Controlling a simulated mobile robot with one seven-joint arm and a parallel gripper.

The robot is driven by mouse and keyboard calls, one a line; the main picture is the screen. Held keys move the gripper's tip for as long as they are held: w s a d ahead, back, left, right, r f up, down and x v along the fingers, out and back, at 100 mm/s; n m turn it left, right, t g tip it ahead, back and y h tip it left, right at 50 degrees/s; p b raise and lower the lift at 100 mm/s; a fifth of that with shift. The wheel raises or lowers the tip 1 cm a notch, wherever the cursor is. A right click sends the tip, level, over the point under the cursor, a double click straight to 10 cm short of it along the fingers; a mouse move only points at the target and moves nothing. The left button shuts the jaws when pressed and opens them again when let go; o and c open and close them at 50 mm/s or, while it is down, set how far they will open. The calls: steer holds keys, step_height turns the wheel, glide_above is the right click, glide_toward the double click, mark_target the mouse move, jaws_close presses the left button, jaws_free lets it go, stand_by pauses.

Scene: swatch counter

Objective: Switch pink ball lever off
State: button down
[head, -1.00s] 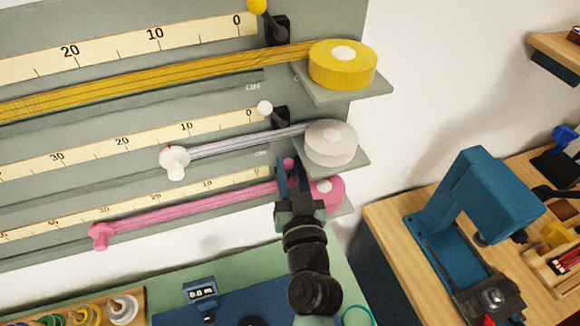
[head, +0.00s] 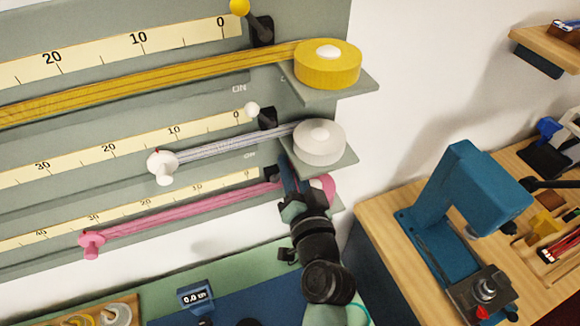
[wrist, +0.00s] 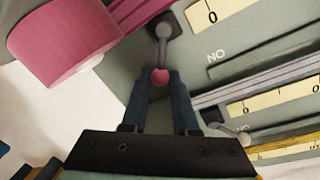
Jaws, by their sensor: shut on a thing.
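The pink ball lever shows in the wrist view: a small pink ball (wrist: 159,76) on a grey stem that rises from a dark base on the board. My gripper (head: 291,184) is shut on the pink ball, with one blue finger on each side. In the head view my fingers hide the ball and its stem, in front of the board's lower right. The pink ribbon spool (head: 324,186) is just right of my fingers, partly covered by them. The pink ribbon (head: 180,210) runs left from it to a pink end clip (head: 91,244).
The white ball lever (head: 251,109) and white spool (head: 319,142) are just above my gripper. The yellow ball lever (head: 239,7) and yellow spool (head: 328,64) are higher. A blue press (head: 465,195) stands on a wooden bench at right; white wall lies between.

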steer(key=c, duration=0.7)
jaws_free()
steer(key=shift+s+d+r+b, duration=0.15)
steer(key=shift+s+d+b, duration=0.45)
steer(key=shift+s, duration=1.55)
steer(key=shift+s+d+r+b, duration=0.2)
steer(key=shift+s+b, duration=0.75)
steer(key=shift+s, duration=1.15)
steer(key=shift+s+d+r+b, duration=0.15)
steer(key=shift+s+d+b, duration=0.45)
steer(key=shift+s, duration=1.55)
steer(key=shift+a, duration=0.25)
